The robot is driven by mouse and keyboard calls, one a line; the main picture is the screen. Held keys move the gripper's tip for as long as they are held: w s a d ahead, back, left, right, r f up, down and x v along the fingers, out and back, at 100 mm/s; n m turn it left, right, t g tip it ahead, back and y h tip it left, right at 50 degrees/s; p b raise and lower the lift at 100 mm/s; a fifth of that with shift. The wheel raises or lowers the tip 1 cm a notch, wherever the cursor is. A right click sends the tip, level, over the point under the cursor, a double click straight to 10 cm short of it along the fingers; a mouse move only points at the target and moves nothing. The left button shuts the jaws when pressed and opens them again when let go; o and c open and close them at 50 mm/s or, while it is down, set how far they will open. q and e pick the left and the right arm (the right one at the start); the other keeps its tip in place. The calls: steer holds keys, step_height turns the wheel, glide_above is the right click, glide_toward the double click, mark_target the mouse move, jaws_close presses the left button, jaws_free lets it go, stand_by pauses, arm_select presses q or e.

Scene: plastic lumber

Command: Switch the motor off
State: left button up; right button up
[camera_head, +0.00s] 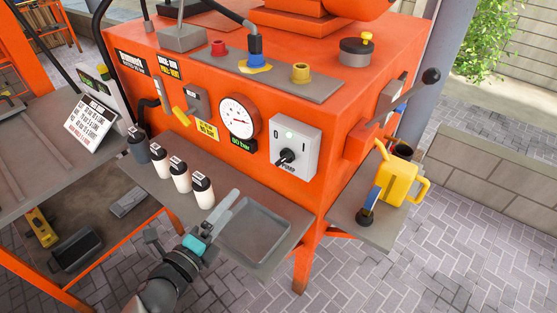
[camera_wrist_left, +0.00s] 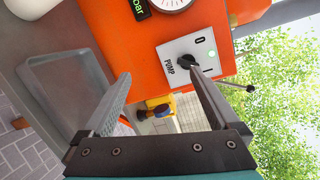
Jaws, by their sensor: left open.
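A light grey switch box (camera_head: 295,147) with a black rotary knob (camera_head: 287,156) sits on the front of the orange machine. In the left wrist view the box (camera_wrist_left: 203,45) is marked PUMP, with O and I marks, a lit green lamp and the black knob (camera_wrist_left: 187,61). I see no label reading motor on it. My left gripper (camera_head: 224,212) is above the shelf, below and left of the knob. In the left wrist view its open, empty fingers (camera_wrist_left: 160,82) point toward the machine, with the right fingertip near the knob in the picture. My right gripper is not in view.
A grey tray (camera_head: 255,231) and several capped bottles (camera_head: 202,190) stand on the shelf below the panel. A round gauge (camera_head: 239,116) is left of the box. A yellow watering can (camera_head: 404,180) and a black-knobbed lever (camera_head: 430,76) are at the right side.

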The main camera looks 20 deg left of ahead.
mark_target(280, 162)
arm_select(q)
step_height(280, 162, up, 4)
steer(key=d+m+h, duration=0.3)
steer(key=m+h, duration=0.1)
steer(key=m, duration=0.2)
steer(key=x, duration=0.4)
steer(key=p+x, duration=0.1)
steer(key=x, duration=0.4)
steer(key=p+x, duration=0.1)
steer(key=x, duration=0.4)
steer(key=shift+w+a+f, duration=0.25)
steer(key=shift+w+f, duration=0.05)
steer(key=shift+c, duration=0.2)
steer(key=c, duration=1.3)
steer(key=shift+c, duration=0.2)
